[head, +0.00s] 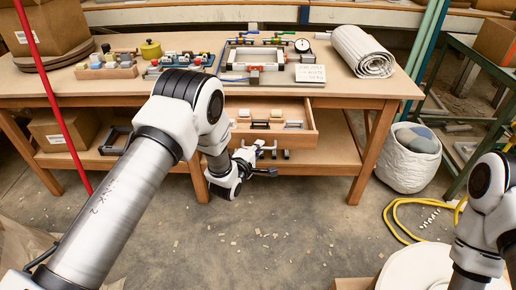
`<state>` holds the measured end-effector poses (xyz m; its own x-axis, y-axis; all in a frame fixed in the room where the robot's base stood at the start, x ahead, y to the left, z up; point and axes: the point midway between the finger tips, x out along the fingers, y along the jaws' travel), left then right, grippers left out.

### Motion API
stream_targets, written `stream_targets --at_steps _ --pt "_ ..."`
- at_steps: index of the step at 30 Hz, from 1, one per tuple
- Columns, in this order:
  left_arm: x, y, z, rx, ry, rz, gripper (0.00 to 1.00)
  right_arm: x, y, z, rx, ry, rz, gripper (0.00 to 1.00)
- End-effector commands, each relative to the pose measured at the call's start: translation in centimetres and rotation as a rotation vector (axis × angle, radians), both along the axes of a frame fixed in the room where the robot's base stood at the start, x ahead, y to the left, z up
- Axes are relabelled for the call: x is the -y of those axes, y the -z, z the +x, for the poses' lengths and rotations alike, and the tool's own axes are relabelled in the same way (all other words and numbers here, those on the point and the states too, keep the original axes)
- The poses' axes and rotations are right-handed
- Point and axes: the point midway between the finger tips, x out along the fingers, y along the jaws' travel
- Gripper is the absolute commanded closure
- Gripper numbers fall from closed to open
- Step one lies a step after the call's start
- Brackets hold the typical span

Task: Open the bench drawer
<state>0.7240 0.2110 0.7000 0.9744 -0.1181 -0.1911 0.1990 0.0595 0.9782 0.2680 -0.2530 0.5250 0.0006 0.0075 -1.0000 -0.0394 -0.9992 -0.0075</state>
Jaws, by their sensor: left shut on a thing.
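The bench drawer (306,118) stands pulled out from under the top of the wooden workbench (345,88) in the head view. Its open top shows several small light and dark blocks inside. My left arm reaches in from the left and hides part of the drawer's left side. My left gripper (263,151) is low at the drawer's front, shut on the drawer handle, which is mostly hidden by the gripper. My right arm shows at the right edge, and its gripper is out of view.
The bench top holds a metal frame (254,68), a rolled white mat (362,51), a gauge and small parts. A white sack (408,158) and a yellow hose (392,222) are on the floor at right. A red pole (52,100) stands at left. The floor before the drawer is mostly clear.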

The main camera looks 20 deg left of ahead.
Motion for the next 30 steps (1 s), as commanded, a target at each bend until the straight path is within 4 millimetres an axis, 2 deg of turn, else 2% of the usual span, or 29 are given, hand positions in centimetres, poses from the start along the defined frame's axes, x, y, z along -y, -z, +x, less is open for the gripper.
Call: stream_targets --at_steps 8,9,10,11,19,22,26,30 --pt "0.0 -0.1 0.0 0.001 0.0 0.0 1.0 0.0 0.0 0.0 0.001 0.0 0.0 0.6" --pt "0.0 -0.1 0.0 0.001 0.0 0.0 0.75 0.0 0.0 0.0 0.0 0.0 0.0 0.6" --pt "0.0 0.0 0.0 0.001 0.0 0.0 0.65 0.0 0.0 0.0 0.0 0.0 0.0 0.6" --pt "0.0 0.0 0.0 0.001 0.0 0.0 0.63 0.0 0.0 0.0 0.0 0.0 0.0 0.6" --pt "0.0 0.0 0.0 0.001 0.0 0.0 0.63 0.0 0.0 0.0 0.0 0.0 0.0 0.6" --pt "-0.1 -0.1 -0.6 -0.001 -0.001 -0.001 0.63 0.0 0.0 0.0 0.0 0.0 0.0 0.6" --pt "-0.4 -0.6 -2.9 -0.002 -0.001 -0.001 0.63 0.0 0.0 0.0 0.0 0.0 0.0 0.6" --pt "-0.8 -1.2 -6.5 -0.004 -0.002 0.0 0.63 0.0 0.0 0.0 0.0 0.0 0.0 0.6"
